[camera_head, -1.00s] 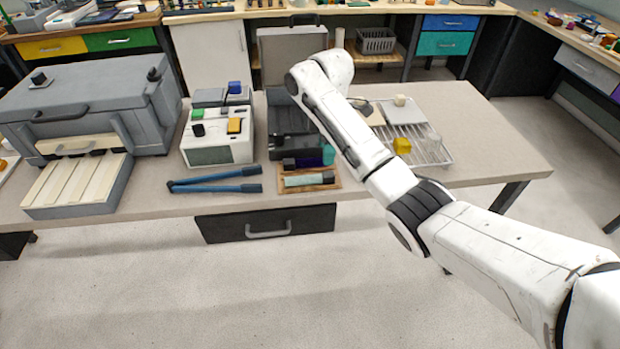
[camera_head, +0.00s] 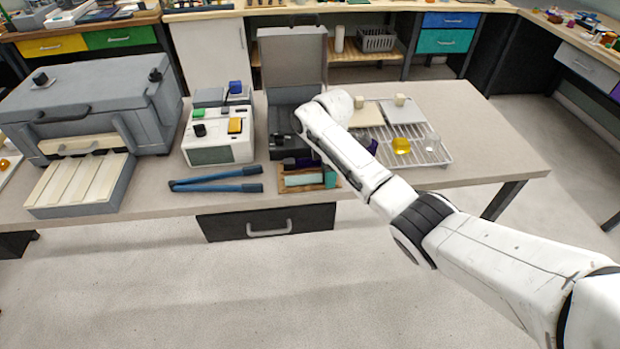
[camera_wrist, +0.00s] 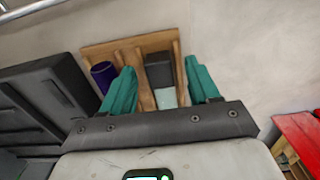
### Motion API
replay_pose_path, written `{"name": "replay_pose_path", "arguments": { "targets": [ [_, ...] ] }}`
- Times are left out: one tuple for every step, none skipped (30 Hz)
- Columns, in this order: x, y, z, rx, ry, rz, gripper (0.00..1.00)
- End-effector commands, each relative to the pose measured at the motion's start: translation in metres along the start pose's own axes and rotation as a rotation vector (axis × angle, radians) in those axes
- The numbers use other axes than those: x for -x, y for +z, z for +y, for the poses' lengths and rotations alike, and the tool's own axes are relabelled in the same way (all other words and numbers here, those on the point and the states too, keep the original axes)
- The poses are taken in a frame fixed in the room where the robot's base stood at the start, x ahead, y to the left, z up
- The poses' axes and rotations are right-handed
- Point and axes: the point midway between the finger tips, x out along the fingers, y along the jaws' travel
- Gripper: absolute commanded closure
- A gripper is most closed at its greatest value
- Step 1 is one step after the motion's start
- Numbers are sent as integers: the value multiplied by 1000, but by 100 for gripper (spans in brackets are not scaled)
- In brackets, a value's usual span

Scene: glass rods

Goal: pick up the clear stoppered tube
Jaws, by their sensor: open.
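The clear stoppered tube has a pale translucent body and a dark stopper. It lies in a wooden tray (camera_wrist: 171,40) in the wrist view, where its stopper (camera_wrist: 159,74) and body (camera_wrist: 165,98) show. In the head view the tube (camera_head: 302,180) lies on the tray near the table's front edge. My gripper (camera_wrist: 161,72) is open, with one teal finger on each side of the tube and visible gaps. I cannot tell how far the fingertips are above the tray. Part of the tube is hidden behind the gripper's base.
A dark purple cylinder (camera_wrist: 103,75) lies left of the tube, close to my left finger. An open grey case (camera_head: 291,62) stands behind the tray. Blue tongs (camera_head: 217,185) lie to its left. A wire rack (camera_head: 430,155) with a yellow piece (camera_head: 401,145) is at the right.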

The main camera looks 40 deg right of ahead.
Motion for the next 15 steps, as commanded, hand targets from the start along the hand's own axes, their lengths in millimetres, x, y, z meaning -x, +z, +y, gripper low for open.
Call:
{"name": "replay_pose_path", "arguments": {
  "targets": [
    [0,0,0,0,0,0,40],
    [0,0,0,0,0,0,43],
    [0,0,0,0,0,0,47],
    [0,0,0,0,0,0,50],
    [0,0,0,0,0,0,53],
    [0,0,0,0,0,0,57],
    [0,0,0,0,0,0,59],
    [0,0,0,0,0,0,62],
    [0,0,0,0,0,0,66],
    [0,0,0,0,0,0,69],
    [0,0,0,0,0,0,72],
    [0,0,0,0,0,0,76],
    [0,0,0,0,0,0,79],
    [0,0,0,0,0,0,82],
    [0,0,0,0,0,0,85]
  ]
}}
